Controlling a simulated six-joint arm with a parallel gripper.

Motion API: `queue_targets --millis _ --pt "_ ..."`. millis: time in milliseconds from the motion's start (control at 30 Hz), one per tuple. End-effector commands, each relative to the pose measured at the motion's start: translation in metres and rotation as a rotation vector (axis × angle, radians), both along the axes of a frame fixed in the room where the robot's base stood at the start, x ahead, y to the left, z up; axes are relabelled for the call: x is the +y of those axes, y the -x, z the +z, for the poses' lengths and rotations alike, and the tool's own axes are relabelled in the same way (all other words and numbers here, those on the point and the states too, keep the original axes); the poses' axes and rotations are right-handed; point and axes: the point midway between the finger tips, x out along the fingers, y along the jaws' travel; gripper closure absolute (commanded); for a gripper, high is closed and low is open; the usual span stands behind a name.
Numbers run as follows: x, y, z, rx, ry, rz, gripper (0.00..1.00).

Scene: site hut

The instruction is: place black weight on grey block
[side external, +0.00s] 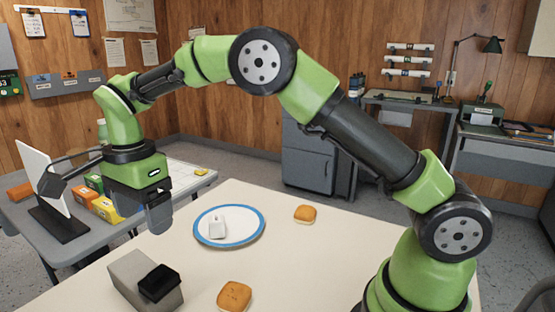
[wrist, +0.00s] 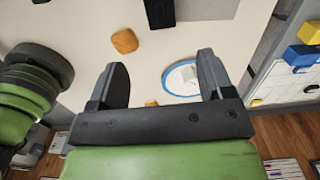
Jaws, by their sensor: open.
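The grey block (side external: 128,276) lies on the table near the front left in the side view; part of it shows at the top edge of the wrist view (wrist: 208,9). The black weight (side external: 160,283) appears to rest on top of the block at its right end. It also shows in the wrist view (wrist: 159,12), cut by the top edge, at the block's left end. My gripper (side external: 145,214) is open and empty, raised above the table and apart from the weight. Its two fingers are spread in the wrist view (wrist: 160,68).
A blue-rimmed plate (side external: 246,239) holds a small white item (side external: 217,226). One bun (side external: 305,213) sits right of the plate, another bun (side external: 234,296) near the front. A side table (side external: 187,178) with boxes and a white panel stands at the left. The table's right part is bare.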

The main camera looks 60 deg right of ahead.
Motion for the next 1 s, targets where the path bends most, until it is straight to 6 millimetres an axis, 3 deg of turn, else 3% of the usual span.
queue_targets --millis 167,300,500,700,800,1000 --pt "-0.020 0.022 0.052 -0.091 -0.041 0.172 0.26" --pt "-0.043 0.062 0.098 -0.209 -0.057 0.386 0.26" --pt "-0.069 0.133 0.135 -0.392 -0.016 0.685 0.26" --pt "-0.085 0.201 0.135 -0.555 0.098 0.947 0.26" --pt "-0.088 0.224 0.127 -0.608 0.159 1.043 0.26" --pt "-0.091 0.244 0.116 -0.654 0.228 1.135 0.26"
